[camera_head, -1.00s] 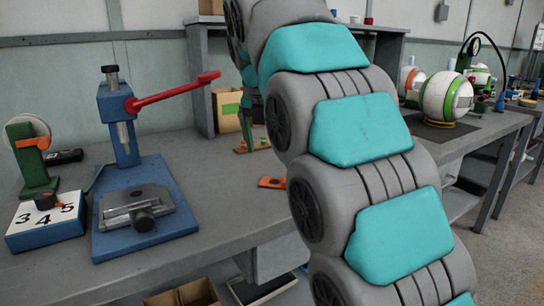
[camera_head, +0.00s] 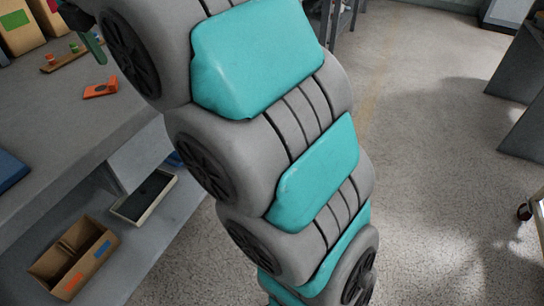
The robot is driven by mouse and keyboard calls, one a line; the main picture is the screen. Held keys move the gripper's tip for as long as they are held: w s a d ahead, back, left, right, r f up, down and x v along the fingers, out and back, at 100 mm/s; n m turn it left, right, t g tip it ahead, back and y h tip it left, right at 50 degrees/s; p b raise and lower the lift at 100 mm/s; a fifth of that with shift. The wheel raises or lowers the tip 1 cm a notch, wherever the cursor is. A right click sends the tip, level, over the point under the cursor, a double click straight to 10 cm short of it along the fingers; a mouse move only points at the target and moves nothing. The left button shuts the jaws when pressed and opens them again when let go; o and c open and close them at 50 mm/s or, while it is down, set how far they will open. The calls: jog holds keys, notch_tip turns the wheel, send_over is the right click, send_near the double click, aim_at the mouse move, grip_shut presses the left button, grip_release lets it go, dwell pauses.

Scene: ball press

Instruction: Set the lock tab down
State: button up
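An orange flat piece (camera_head: 100,89), which looks like the lock tab, lies on the grey workbench (camera_head: 60,130) near its right edge. A darker spot shows on its top. My arm rises through the middle of the picture and leans over the bench to the upper left. A slim green part (camera_head: 92,46), seemingly of my gripper, shows at the top left beyond the arm, above and apart from the orange piece. The rest of my gripper is hidden or cut off, so its opening and anything in it cannot be made out.
A small wooden board with coloured pegs (camera_head: 70,58) lies behind the orange piece. Cardboard boxes (camera_head: 22,25) stand at the back left. A shelf below holds a divided cardboard box (camera_head: 75,262) and a shallow tray (camera_head: 144,196). The floor (camera_head: 430,150) at right is open.

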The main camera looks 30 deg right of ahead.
jog(key=s+d+f+m+g, duration=0.2)
jog(key=s+d+f+m, duration=0.4)
jog(key=s+f+m, duration=0.7)
jog(key=s+d+f+m+g+y, duration=0.1)
jog(key=s+d+f+m+g, duration=0.2)
jog(key=s+f+m, duration=1)
jog(key=s+d, duration=0.2)
jog(key=s, duration=0.4)
jog(key=shift+s+d+m, duration=0.25)
jog(key=shift+d+m, duration=0.05)
jog(key=shift+d, duration=0.1)
jog(key=shift+f, duration=0.1)
